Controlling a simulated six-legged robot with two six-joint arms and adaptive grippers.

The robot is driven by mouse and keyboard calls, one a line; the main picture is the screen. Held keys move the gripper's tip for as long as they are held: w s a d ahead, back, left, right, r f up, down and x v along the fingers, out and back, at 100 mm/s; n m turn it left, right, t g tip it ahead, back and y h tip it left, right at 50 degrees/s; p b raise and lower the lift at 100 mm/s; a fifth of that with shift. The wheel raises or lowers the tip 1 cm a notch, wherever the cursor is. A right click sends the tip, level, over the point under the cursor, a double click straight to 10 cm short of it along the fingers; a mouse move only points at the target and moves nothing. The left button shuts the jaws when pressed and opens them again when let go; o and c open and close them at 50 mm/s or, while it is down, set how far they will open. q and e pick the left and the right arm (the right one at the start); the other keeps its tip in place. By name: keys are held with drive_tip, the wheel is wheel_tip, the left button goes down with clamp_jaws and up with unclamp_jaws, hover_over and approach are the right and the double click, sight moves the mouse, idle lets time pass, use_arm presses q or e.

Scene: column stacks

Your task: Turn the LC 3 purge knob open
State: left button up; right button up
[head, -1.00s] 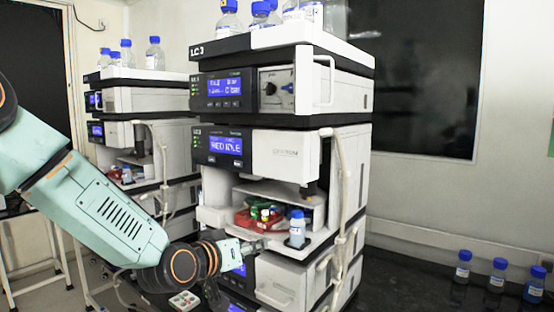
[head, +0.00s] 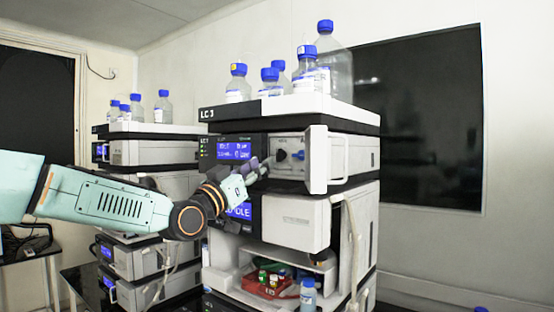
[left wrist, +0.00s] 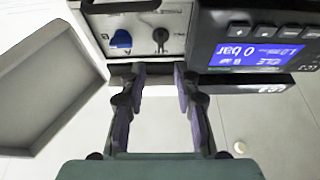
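The LC 3 stack carries its label on the top tray (head: 285,105). Its pump module has a lit blue display (head: 234,151) and, beside it, a black knob (head: 281,155) and a blue knob (head: 298,155). I cannot read which one is the purge knob. Both show upside down in the left wrist view, the black knob (left wrist: 160,36) and the blue knob (left wrist: 121,39). My left gripper (head: 262,168) is open and empty, just in front of this module. In the left wrist view its fingertips (left wrist: 156,76) straddle the black knob's line, apart from it. My right gripper is out of view.
A white door (head: 318,160) stands open right of the knobs, and its panel (left wrist: 40,85) fills the wrist view's left side. Blue-capped bottles (head: 305,72) stand on top. A red tray (head: 268,285) sits below. Another stack (head: 150,152) is behind at left.

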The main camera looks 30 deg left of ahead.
sight(278, 154)
use_arm(q)
drive_tip(key=x, duration=0.6)
drive_tip(key=shift+w+d, duration=0.1)
drive_tip(key=shift+w, duration=0.3)
drive_tip(key=shift+w+a, duration=0.25)
drive_tip(key=shift+s+d, duration=0.1)
drive_tip(key=shift+d, duration=0.15)
drive_tip(key=c, duration=0.4)
drive_tip(key=shift+a+f, duration=0.1)
drive_tip(key=shift+a, duration=0.05)
clamp_jaws()
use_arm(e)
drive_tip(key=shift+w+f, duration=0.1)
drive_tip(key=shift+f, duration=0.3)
